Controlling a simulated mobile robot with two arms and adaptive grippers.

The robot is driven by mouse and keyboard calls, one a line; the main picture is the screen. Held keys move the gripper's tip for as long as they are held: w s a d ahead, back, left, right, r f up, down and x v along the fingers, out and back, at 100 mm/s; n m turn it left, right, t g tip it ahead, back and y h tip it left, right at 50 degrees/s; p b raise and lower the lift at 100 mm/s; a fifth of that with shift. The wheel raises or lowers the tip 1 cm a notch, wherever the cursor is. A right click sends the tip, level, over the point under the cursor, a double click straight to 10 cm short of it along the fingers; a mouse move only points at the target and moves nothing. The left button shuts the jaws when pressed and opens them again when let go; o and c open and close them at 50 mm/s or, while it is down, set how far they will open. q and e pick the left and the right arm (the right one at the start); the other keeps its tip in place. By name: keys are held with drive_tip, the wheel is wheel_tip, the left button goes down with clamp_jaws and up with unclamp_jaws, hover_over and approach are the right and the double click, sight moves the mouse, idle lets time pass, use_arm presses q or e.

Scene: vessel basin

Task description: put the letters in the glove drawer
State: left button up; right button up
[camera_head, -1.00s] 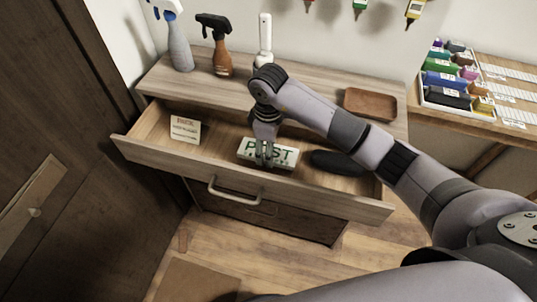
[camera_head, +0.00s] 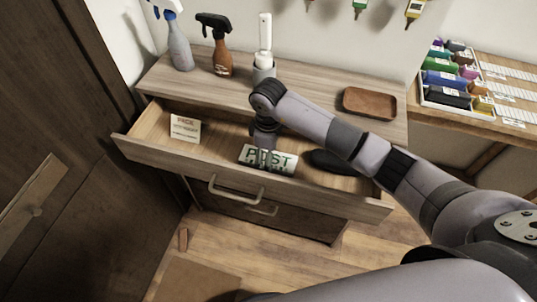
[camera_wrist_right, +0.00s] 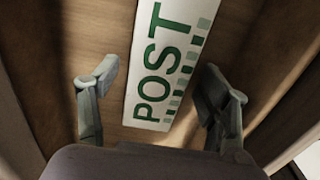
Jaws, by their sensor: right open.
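The letters (camera_head: 281,161), a white block or bundle with green "POST" lettering, lie in the open upper drawer (camera_head: 150,150) of the wooden cabinet. They also show in the right wrist view (camera_wrist_right: 168,60), lying on the wooden drawer floor. My right gripper (camera_head: 263,150) is just above the letters, pointing down. In the wrist view its two fingers (camera_wrist_right: 158,78) are spread apart, one on each side of the letters, with gaps between. A dark rounded object (camera_head: 333,162) lies right of the letters in the drawer. My left gripper is not in view.
A small lettered card (camera_head: 185,128) stands at the drawer's left. Spray bottles (camera_head: 178,40) (camera_head: 219,50), a grey cup with a white-handled tool (camera_head: 264,65) and a brown tray (camera_head: 369,103) stand on the cabinet top. A lower drawer (camera_head: 235,204) is closed.

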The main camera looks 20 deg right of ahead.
drive_tip(key=shift+r, duration=0.1)
wheel_tip(320, 180, up, 12)
drive_tip(key=shift+b, duration=0.45)
idle(0.6)
